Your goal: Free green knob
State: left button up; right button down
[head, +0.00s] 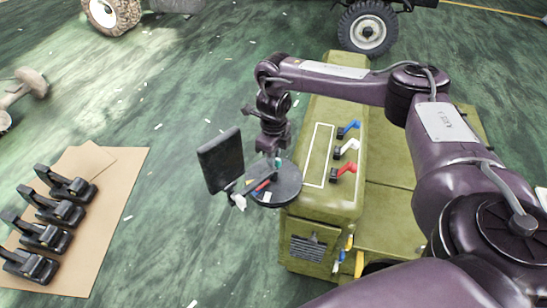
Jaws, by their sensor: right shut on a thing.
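The small green knob (278,163) shows just below my right gripper (276,153), over the far part of a dark round disc (287,188). The gripper points down and is shut on the green knob. The knob is small and mostly hidden by the fingers, and I cannot tell whether it still touches the disc. A red piece (262,185) lies on the disc, left of the knob. My left gripper is out of view.
A green chassis box (318,205) with blue (348,128), white (346,147) and red (344,169) levers stands right of the disc. A black flat panel (220,160) rises at its left. Several black clamps lie on a tan board (110,215). Wheeled vehicles stand behind.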

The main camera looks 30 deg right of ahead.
jog(key=shift+w+n+b, duration=0.1)
jog(key=shift+n+b, duration=0.35)
jog(key=shift+n, duration=0.85)
jog(key=shift+r, duration=0.1)
jog(key=c, duration=1.4)
grip_release()
notch_tip(320, 180, up, 8)
jog(key=shift+f+p, duration=0.15)
jog(key=shift+p, duration=0.75)
